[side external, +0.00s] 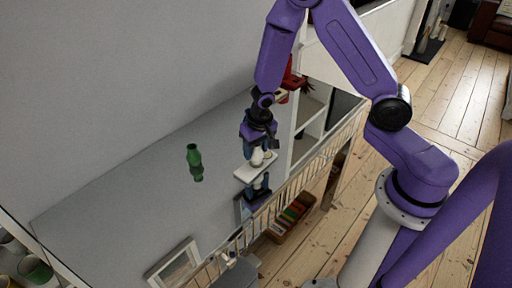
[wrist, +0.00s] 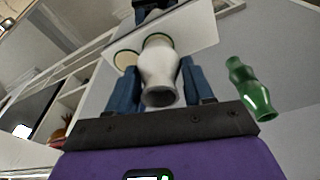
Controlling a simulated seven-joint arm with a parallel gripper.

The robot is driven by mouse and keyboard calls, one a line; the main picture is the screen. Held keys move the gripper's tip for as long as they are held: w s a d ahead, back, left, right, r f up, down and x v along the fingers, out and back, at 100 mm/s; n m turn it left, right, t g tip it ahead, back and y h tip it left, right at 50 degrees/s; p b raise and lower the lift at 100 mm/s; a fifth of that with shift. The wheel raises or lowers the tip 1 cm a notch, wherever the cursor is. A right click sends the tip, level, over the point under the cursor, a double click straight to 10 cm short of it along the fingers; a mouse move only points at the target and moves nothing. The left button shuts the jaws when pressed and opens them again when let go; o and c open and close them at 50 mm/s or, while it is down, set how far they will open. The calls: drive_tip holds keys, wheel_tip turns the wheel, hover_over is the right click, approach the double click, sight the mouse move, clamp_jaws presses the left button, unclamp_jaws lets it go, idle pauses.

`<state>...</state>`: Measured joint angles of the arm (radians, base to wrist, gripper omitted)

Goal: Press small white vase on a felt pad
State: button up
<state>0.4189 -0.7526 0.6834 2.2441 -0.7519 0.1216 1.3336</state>
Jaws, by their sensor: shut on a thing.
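The small white vase (wrist: 160,72) is between the blue fingers of my gripper (wrist: 160,66) in the wrist view, its mouth toward the camera. My gripper is shut on it. A white board (wrist: 197,30) lies beyond the vase. A round beige pad with a dark green rim (wrist: 126,60) shows left of the vase, and another green rim shows around the vase's far end. In the side view my gripper (side external: 258,149) points down with the vase (side external: 257,158) low over the white board (side external: 243,174). I cannot tell whether the vase touches a pad.
A railing (side external: 290,190) runs along the right edge. A white frame (side external: 172,264) is at the front. The surface's left part is clear.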

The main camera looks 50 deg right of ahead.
drive_tip(key=shift+s+f, duration=0.1)
drive_tip(key=shift+f, duration=0.5)
idle(2.0)
drive_tip(key=shift+r, duration=3.55)
